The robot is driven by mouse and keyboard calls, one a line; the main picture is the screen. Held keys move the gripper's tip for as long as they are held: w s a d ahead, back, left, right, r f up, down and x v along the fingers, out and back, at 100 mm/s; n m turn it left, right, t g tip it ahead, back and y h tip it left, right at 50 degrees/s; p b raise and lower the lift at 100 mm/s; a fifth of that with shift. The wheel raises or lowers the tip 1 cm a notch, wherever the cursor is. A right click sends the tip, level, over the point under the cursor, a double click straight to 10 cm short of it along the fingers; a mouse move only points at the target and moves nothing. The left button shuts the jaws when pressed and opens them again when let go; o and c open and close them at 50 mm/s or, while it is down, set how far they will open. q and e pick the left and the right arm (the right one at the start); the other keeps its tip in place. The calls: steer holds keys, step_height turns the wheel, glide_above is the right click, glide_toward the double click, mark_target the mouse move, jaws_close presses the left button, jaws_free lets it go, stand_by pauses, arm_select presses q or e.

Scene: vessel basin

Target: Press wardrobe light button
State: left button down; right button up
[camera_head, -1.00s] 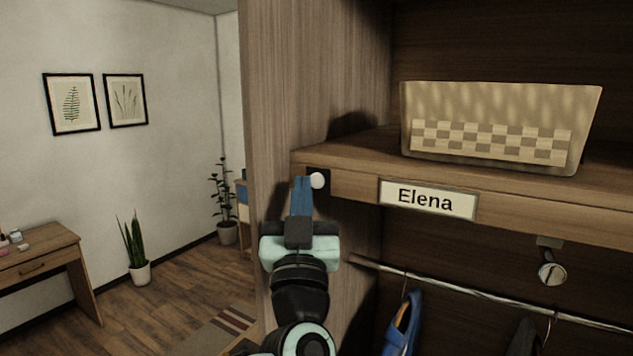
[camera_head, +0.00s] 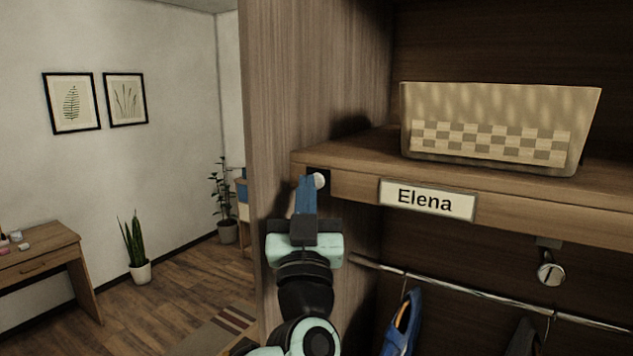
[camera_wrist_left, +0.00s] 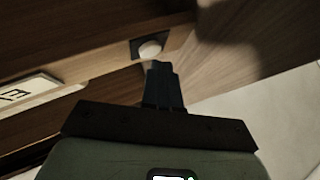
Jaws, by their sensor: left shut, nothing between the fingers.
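The wardrobe light button is a white round knob (camera_head: 320,181) on a dark square plate at the left end of the shelf's front edge. It also shows in the left wrist view (camera_wrist_left: 150,49), just beyond the fingertips. My left gripper (camera_head: 307,180) is shut and empty, its blue fingers pointing up at the button. In the head view the fingertips overlap the plate and the button's left side. In the left wrist view the fingertips (camera_wrist_left: 158,66) sit just below the button; I cannot tell whether they touch it. My right gripper is not in view.
The wardrobe shelf (camera_head: 350,186) bears a woven basket (camera_head: 490,105) and an "Elena" name plate (camera_head: 428,200). Below it are a clothes rail (camera_head: 470,292), a blue garment (camera_head: 402,325) and a round metal fitting (camera_head: 551,274). The wardrobe's side panel (camera_head: 285,90) stands beside my left gripper.

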arm_select(q)
steer(key=shift+w+d, duration=0.25)
steer(key=shift+w, duration=0.1)
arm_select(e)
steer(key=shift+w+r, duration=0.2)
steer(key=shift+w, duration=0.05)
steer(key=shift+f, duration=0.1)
arm_select(q)
steer(key=shift+s+a+b, duration=0.4)
steer(key=shift+s+a, duration=0.15)
steer(key=shift+s, duration=0.25)
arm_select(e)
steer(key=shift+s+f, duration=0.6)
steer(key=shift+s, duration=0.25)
arm_select(q)
steer(key=shift+w, duration=0.1)
